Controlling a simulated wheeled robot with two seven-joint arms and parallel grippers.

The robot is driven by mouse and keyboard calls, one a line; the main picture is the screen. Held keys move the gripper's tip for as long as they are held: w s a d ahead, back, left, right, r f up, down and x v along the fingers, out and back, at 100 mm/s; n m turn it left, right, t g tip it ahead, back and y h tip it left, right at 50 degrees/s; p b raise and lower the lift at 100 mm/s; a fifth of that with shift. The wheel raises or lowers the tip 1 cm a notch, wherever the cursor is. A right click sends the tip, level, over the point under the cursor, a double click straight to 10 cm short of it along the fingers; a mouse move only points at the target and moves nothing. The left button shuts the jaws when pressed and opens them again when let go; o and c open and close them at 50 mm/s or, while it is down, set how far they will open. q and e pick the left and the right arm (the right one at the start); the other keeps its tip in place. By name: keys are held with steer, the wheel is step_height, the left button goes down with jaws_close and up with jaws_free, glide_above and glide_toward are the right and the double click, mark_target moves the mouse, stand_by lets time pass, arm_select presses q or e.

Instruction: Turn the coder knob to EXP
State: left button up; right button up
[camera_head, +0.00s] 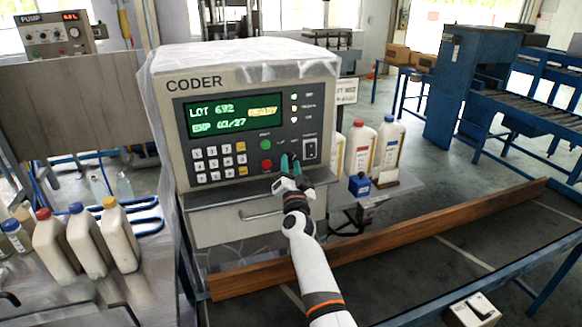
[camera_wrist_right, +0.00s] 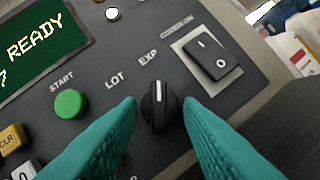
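The coder (camera_head: 250,120) is a grey box with a green screen reading LOT, READY and EXP lines. Its black coder knob (camera_wrist_right: 159,112) sits below the LOT and EXP labels in the right wrist view. The knob's white pointer line points up, roughly toward the EXP label (camera_wrist_right: 148,57) rather than LOT (camera_wrist_right: 115,79). My right gripper (camera_wrist_right: 160,104) is open, one teal finger on each side of the knob, with small gaps visible. In the head view my right gripper (camera_head: 289,160) hides the knob. My left gripper is not in view.
A green START button (camera_wrist_right: 70,104) and a rocker switch (camera_wrist_right: 211,58) flank the knob. A drawer handle (camera_head: 263,213) lies below the panel. Bottles (camera_head: 388,145) stand right of the coder, and more bottles (camera_head: 90,241) stand on the left table.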

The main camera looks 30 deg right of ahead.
steer(key=b+v, duration=0.2)
steer(key=v, duration=1)
stand_by(0.5)
